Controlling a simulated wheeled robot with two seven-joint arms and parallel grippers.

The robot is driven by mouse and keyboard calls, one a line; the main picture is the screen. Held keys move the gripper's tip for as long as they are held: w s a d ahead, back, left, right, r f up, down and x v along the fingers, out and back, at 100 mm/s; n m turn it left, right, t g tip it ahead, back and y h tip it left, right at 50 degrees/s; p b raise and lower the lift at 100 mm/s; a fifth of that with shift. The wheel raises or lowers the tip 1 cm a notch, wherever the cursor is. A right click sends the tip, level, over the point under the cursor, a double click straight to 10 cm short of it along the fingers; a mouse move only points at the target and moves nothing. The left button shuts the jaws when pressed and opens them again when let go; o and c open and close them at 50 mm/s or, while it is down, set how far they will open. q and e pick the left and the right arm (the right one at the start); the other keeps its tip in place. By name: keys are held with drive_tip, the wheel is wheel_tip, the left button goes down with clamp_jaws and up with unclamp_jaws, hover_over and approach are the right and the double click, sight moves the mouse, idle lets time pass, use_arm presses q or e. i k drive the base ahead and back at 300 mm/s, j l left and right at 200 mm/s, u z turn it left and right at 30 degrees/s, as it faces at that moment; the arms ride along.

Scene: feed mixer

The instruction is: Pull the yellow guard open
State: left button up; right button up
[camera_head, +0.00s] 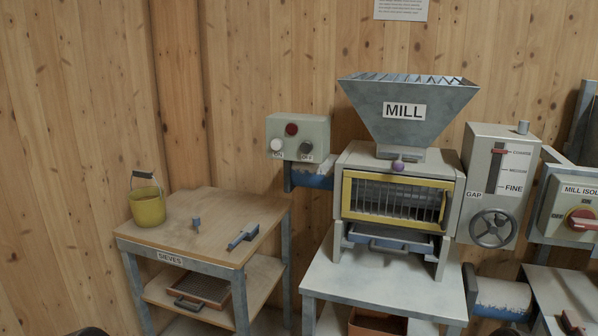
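The yellow guard (346,196) is a rectangular frame with thin upright bars on the front of the mill (403,160). It lies flat across the mill's front opening and looks closed. Dark parts show behind its bars. A dark upright piece, perhaps a handle, shows at its right edge.
A grey hopper (403,111) tops the mill. A gap box with a handwheel (493,228) stands close on the right. A switch box (298,137) is at left. The sieves table (205,225) holds a yellow bucket (147,206). The space before the guard looks clear.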

sight(447, 187)
drive_tip(key=z, duration=1.9)
drive_tip(key=i, duration=0.5)
